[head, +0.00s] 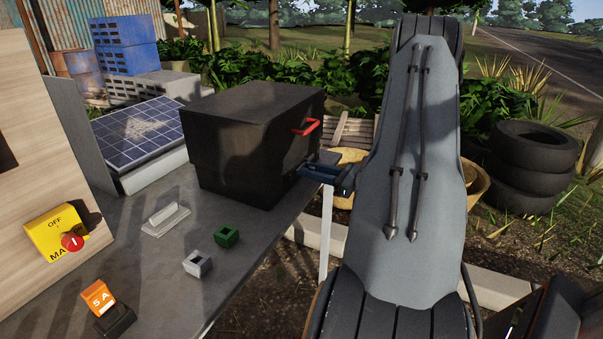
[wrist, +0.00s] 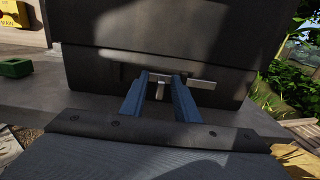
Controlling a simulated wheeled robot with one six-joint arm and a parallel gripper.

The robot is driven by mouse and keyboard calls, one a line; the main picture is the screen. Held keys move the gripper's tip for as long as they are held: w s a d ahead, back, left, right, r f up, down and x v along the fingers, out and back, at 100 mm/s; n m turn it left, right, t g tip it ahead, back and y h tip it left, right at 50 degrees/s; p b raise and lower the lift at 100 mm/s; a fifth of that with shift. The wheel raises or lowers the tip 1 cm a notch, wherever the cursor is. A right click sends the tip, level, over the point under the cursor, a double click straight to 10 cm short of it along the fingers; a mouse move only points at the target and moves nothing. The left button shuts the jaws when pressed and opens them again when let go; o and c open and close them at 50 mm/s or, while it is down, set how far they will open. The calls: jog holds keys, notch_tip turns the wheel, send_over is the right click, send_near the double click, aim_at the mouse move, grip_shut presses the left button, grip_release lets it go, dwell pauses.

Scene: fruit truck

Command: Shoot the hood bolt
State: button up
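The hood is a large black box (head: 250,140) with a red handle (head: 305,128) on its right-hand face. In the wrist view, a grey metal bolt (wrist: 201,84) lies level across the lower part of the dark hood face (wrist: 100,67). A short stub (wrist: 160,91) hangs down from the bolt. My gripper (wrist: 160,80) has its two blue fingers apart, one on each side of the stub. I cannot tell whether either finger touches it. In the head view my gripper (head: 304,169) is at the box's lower right face, where the bolt is hidden.
The grey table holds a white handle-like piece (head: 166,219), a green block (head: 227,236), a grey block (head: 198,263) and an orange 5A piece (head: 98,297). A yellow main switch (head: 57,233) is on the panel at left. A solar panel (head: 136,132) stands behind.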

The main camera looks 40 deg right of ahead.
jog(key=p+v, duration=0.1)
jog(key=v, duration=0.6)
dwell(0.5)
dwell(0.5)
